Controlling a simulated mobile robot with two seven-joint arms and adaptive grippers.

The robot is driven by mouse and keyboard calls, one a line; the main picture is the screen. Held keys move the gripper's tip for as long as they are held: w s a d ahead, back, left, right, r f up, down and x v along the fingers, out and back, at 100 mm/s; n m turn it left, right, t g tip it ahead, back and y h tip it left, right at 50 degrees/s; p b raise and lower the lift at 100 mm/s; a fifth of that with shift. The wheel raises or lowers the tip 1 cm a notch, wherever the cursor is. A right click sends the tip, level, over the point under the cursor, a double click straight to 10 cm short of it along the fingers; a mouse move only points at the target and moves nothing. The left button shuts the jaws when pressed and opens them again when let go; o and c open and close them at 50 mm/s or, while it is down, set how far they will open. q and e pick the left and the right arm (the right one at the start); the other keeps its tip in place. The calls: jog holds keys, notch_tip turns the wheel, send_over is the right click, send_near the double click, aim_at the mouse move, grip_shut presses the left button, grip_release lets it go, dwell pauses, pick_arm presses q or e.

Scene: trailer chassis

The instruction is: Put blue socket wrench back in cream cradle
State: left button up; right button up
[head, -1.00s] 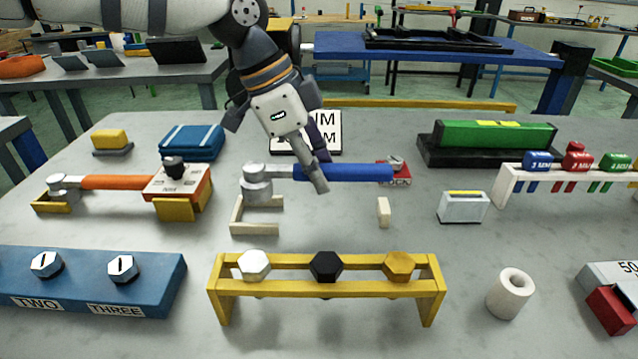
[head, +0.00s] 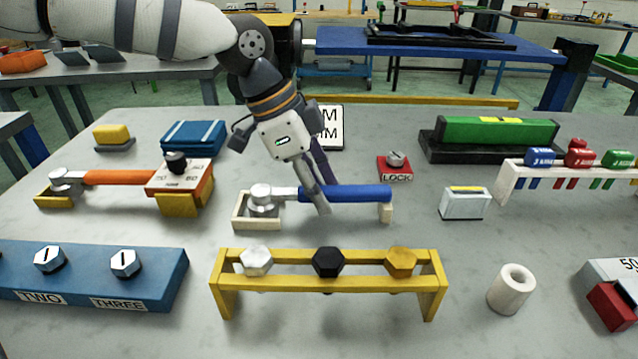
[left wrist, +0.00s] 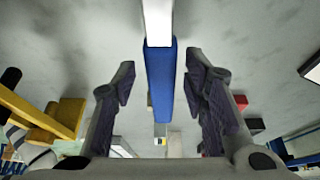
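The blue socket wrench (head: 352,193) lies level in the cream cradle. Its silver head (head: 262,198) is inside the cradle's U-shaped end (head: 241,222), and the end of its handle is at the small cream post (head: 386,214). The blue handle also shows in the left wrist view (left wrist: 161,85), between my fingers. My left gripper (head: 318,196) is at the handle with a finger on each side. In the left wrist view (left wrist: 160,95) there is a gap between each finger and the handle, so it is open. My right gripper is out of view.
A yellow rack (head: 328,284) with three hex bolts stands in front of the cradle. An orange-handled wrench (head: 118,178) lies to the left. A red LOCK block (head: 396,172) is behind the post, and a grey box (head: 464,204) stands to the right.

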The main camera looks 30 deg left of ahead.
pick_arm(q)
jog(key=shift+r, duration=0.1)
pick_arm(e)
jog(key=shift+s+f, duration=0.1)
pick_arm(q)
jog(key=v, duration=1.3)
jog(key=shift+d+p, duration=0.15)
jog(key=shift+p, duration=0.25)
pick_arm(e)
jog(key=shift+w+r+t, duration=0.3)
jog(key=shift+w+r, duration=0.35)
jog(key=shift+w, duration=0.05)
pick_arm(q)
jog(key=shift+w, duration=0.1)
